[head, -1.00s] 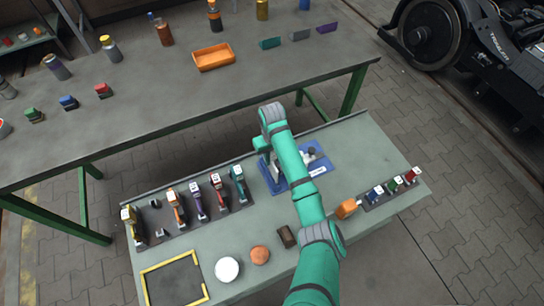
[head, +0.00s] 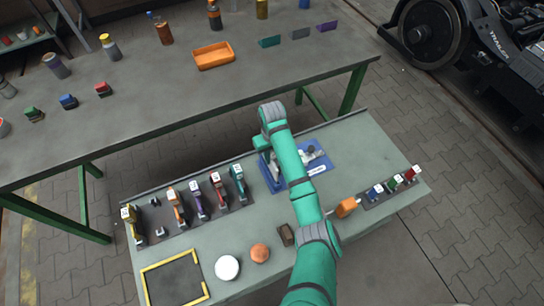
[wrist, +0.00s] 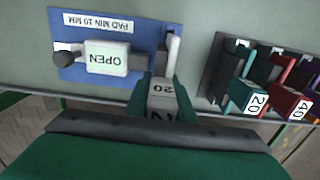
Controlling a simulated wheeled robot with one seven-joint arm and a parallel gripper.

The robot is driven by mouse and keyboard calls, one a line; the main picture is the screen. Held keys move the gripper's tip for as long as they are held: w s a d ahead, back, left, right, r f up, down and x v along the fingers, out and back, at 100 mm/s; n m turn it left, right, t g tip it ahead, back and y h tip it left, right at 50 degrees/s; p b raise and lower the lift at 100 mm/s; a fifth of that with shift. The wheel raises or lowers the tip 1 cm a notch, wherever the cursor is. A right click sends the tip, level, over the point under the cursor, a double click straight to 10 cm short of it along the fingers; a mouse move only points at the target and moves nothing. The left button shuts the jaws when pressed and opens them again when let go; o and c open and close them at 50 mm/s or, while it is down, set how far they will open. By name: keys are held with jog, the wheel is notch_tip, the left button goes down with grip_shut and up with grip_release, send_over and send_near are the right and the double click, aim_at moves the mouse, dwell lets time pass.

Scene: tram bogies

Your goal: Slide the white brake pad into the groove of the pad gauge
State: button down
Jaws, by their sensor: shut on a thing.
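In the wrist view, the pad's pale plate stands up beyond the fingers, at the right edge of the gauge. The pad gauge (wrist: 78,72) is a blue plate labelled PAD MIN 10 MM, with a white block marked OPEN and a dark knob. The gauge also shows in the head view (head: 322,163), partly behind my arm. I cannot see the groove clearly or tell how deep the pad sits in it.
A rack (head: 237,206) with several coloured pads stands close to the left of the gauge in the head view. An orange-handled tool (head: 347,207) and small numbered blocks (head: 393,186) lie to the right. A yellow-edged black tray (head: 207,290) is at the front left.

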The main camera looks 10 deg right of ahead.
jog(key=shift+d+f, duration=0.1)
jog(key=shift+f, duration=1)
jog(key=shift+f, duration=0.4)
dwell(0.4)
jog(key=shift+a, duration=0.2)
jog(key=shift+d, duration=0.15)
dwell(0.7)
jog(key=shift+f, duration=0.3)
jog(key=shift+f, duration=0.25)
jog(key=shift+f, duration=0.8)
dwell(0.9)
jog(key=c, duration=1.4)
grip_release()
jog(key=shift+c, duration=0.2)
